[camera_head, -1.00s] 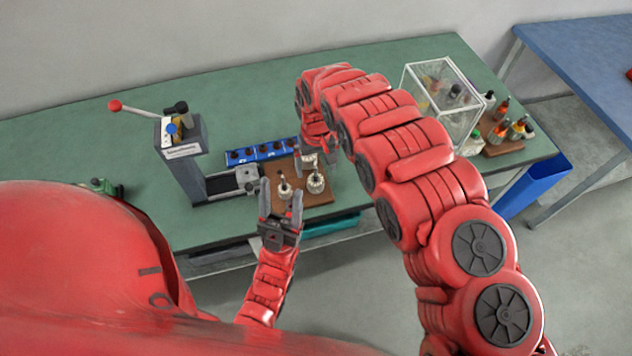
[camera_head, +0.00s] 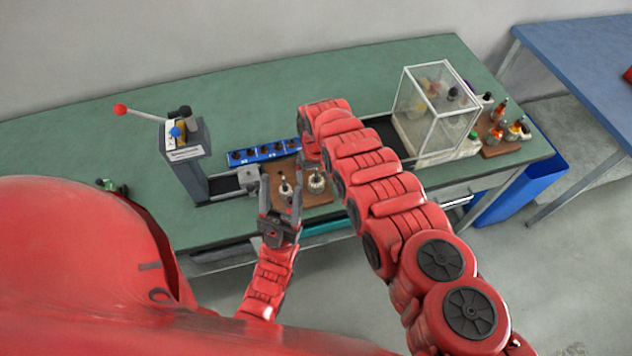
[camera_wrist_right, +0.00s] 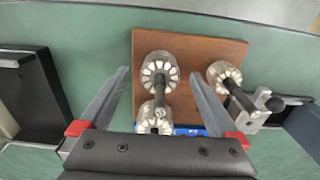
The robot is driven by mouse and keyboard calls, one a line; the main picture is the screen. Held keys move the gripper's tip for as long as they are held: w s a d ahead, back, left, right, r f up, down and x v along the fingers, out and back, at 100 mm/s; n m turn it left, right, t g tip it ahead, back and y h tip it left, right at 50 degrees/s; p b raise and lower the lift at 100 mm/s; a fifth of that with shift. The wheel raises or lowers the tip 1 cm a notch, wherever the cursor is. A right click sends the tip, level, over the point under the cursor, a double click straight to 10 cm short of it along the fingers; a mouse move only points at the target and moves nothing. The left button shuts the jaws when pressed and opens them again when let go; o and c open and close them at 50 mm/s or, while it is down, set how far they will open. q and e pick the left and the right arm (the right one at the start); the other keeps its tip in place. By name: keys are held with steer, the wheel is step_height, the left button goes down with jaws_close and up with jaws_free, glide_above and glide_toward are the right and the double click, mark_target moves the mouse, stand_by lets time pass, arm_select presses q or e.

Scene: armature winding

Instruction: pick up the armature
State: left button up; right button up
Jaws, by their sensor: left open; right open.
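Armatures stand on a brown board (camera_head: 318,198); two show in the head view, a left one (camera_head: 285,189) and a right one (camera_head: 317,183). The right wrist view shows three armatures with pale segmented tops and dark shafts: upper middle (camera_wrist_right: 160,68), right (camera_wrist_right: 222,73) and lower middle (camera_wrist_right: 150,116). My right gripper (camera_wrist_right: 160,74) is open, its fingers either side of the upper middle armature, with a gap to each. In the head view its own arm hides it. My left gripper (camera_head: 281,190) is open and empty at the board's front edge.
A winding machine (camera_head: 188,160) with a red-knobbed lever stands left of the board. A blue tray (camera_head: 262,152) lies behind it. A clear case (camera_head: 437,105) and a small board with bottles (camera_head: 503,143) stand at right. The left back of the green table is free.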

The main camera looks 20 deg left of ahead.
jaws_close()
stand_by(0.4)
steer(key=shift+r, duration=0.1)
